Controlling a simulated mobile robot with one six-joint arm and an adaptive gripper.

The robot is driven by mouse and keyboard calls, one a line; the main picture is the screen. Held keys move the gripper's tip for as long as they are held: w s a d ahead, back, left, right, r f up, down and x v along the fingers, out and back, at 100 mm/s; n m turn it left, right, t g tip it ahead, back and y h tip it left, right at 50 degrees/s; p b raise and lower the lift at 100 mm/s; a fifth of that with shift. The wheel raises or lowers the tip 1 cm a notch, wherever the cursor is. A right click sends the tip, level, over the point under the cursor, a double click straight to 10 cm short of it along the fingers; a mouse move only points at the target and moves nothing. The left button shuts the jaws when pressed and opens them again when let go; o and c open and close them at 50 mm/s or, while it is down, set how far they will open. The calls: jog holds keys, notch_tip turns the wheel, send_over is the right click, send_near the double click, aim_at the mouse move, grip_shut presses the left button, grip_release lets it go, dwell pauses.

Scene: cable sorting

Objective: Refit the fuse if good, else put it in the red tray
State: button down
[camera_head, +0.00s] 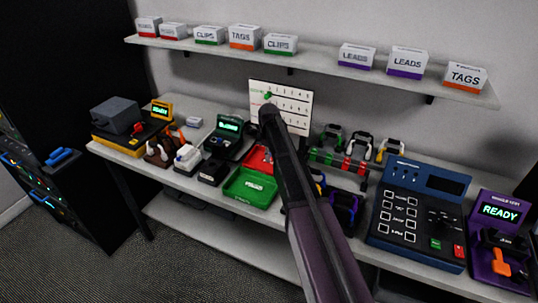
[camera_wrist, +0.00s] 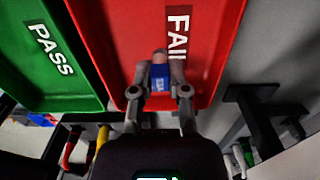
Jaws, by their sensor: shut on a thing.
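My gripper (camera_wrist: 160,70) is shut on a small fuse (camera_wrist: 160,79) with a blue body and a pinkish-copper end. In the wrist view the fuse is in front of the red tray (camera_wrist: 115,25), which is marked FAIL. I cannot tell how high it is above the tray floor. The green tray (camera_wrist: 85,104), marked PASS, lies to the left. In the head view the red tray (camera_head: 258,160) is partly hidden by my arm, and the green tray (camera_head: 235,190) is in front of it. My gripper and the fuse cannot be made out there.
A blue keypad device (camera_head: 405,215) and a purple tester (camera_head: 485,262) reading READY stand on the right. A dark green device (camera_head: 228,138) with a lit display stands left of the trays. A rack of colored connectors (camera_head: 340,160) is behind my arm. A shelf (camera_head: 320,62) holds labeled boxes.

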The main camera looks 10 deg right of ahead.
jog(key=shift+f+b, duration=0.8)
jog(key=shift+f, duration=0.05)
dwell(1.4)
dwell(0.3)
jog(key=c, duration=0.5)
grip_release()
jog(key=shift+a, duration=0.1)
jog(key=shift+c, duration=0.2)
jog(key=o, duration=0.5)
jog(key=shift+o, duration=0.2)
jog(key=shift+r, duration=0.1)
jog(key=shift+r+p, duration=3.95)
jog(key=shift+p, duration=0.1)
